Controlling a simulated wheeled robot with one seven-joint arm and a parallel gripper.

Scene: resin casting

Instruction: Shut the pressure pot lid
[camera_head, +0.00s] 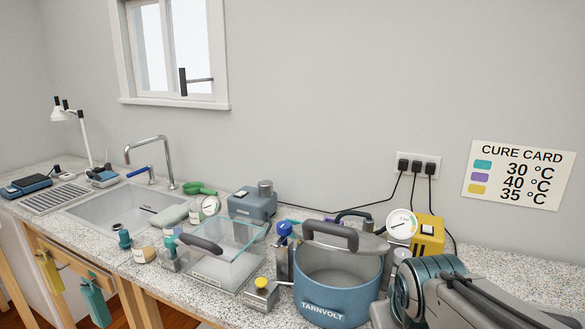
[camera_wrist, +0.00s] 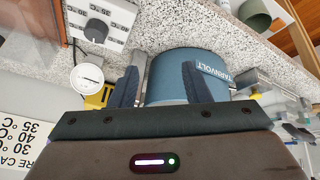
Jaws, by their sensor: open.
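The blue pressure pot (camera_head: 338,300), marked TARNVOLT, stands on the counter at the lower middle right of the head view. Its grey lid (camera_head: 368,243) is raised at the back of the rim, and the pot's mouth shows open below it. A dark handle (camera_head: 330,229) is on the lid. In the wrist view the pot (camera_wrist: 178,68) appears upside down beyond my fingers; I cannot make out the lid there. My gripper (camera_wrist: 161,87) is open, with nothing seen held between its fingers. In the head view my arm is to the right of the pot; the fingertips are hidden.
A round gauge (camera_head: 401,225) and a yellow device (camera_head: 428,236) stand behind the pot. A small yellow-topped box (camera_head: 261,293) and a clear-lidded case (camera_head: 226,252) are left of it. The sink (camera_head: 125,213) is farther left. Counter at the back right is clear.

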